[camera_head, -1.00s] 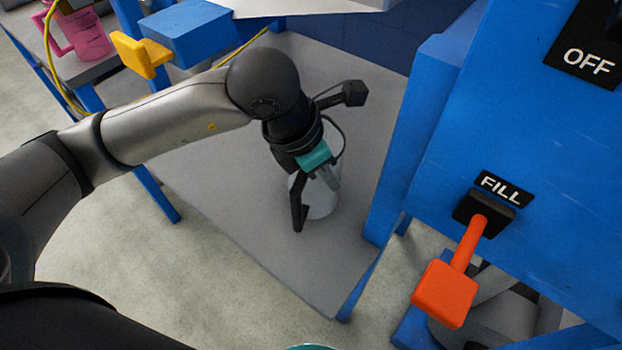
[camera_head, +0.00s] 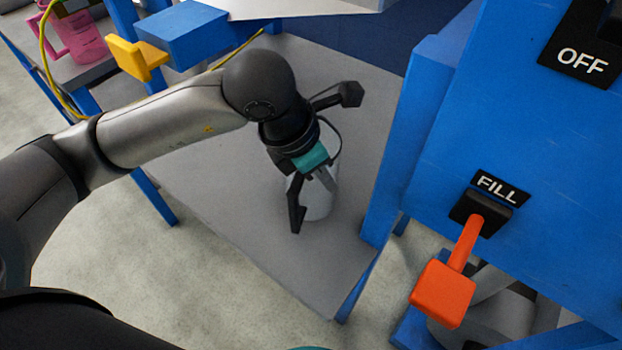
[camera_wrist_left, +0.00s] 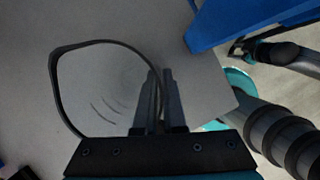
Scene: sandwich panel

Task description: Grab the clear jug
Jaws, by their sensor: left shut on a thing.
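The clear jug (camera_head: 322,204) stands on the grey table, partly hidden behind my left gripper (camera_head: 311,198) in the head view. In the left wrist view I look down into the see-through jug (camera_wrist_left: 105,85), with its dark rim outlined. My left gripper's fingers (camera_wrist_left: 161,78) are close together at the jug's right side there. They are shut on the jug; whether they hold its handle or its wall is hard to tell.
The grey table (camera_head: 230,205) is bare around the jug. A blue panel with an orange FILL lever (camera_head: 443,293) and an OFF label stands at right. A yellow-handled blue block (camera_head: 195,35) and a pink jug (camera_head: 78,38) are at back left.

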